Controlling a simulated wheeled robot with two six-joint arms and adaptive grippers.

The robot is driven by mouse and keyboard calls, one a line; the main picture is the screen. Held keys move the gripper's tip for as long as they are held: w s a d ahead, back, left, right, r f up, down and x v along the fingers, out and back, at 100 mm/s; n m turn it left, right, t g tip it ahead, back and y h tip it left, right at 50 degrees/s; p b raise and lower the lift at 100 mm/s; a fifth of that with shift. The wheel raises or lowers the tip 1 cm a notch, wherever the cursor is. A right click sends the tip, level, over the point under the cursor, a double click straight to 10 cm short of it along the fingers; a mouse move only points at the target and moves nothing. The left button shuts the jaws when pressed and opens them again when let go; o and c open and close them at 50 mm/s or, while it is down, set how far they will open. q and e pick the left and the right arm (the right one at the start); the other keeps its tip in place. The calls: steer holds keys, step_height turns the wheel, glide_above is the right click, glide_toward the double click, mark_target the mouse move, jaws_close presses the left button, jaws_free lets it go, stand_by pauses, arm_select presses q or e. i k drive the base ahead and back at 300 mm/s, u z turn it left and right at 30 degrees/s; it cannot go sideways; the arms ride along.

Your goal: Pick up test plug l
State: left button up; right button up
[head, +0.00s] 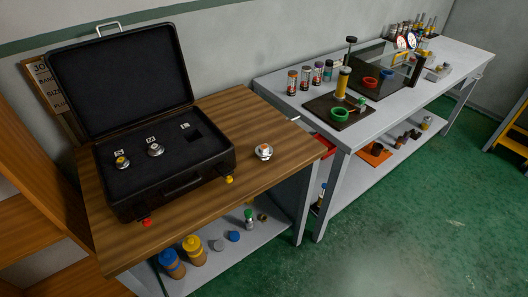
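An open black case (180,180) stands on the wooden bench. Two metal plugs sit in its foam, one with a yellow part (122,162) and a grey one (155,150), each by a small white label. A third label (185,126) stands by an empty dark square recess. Another metal plug (264,152) with a whitish-orange top stands on the bench right of the case, apart from it. The labels are too small to read surely, so I cannot confirm which plug is l. Neither of my grippers is in view.
The wooden bench (250,125) has free room around the loose plug. The case lid (120,75) stands open at the back. Bottles (193,248) stand on the shelf below. A grey bench (300,110) with jars, a vise stand and gauges adjoins at right.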

mark_target(263, 152)
steer(key=z, duration=1.65)
steer(key=i, duration=0.9)
steer(key=u, duration=3.4)
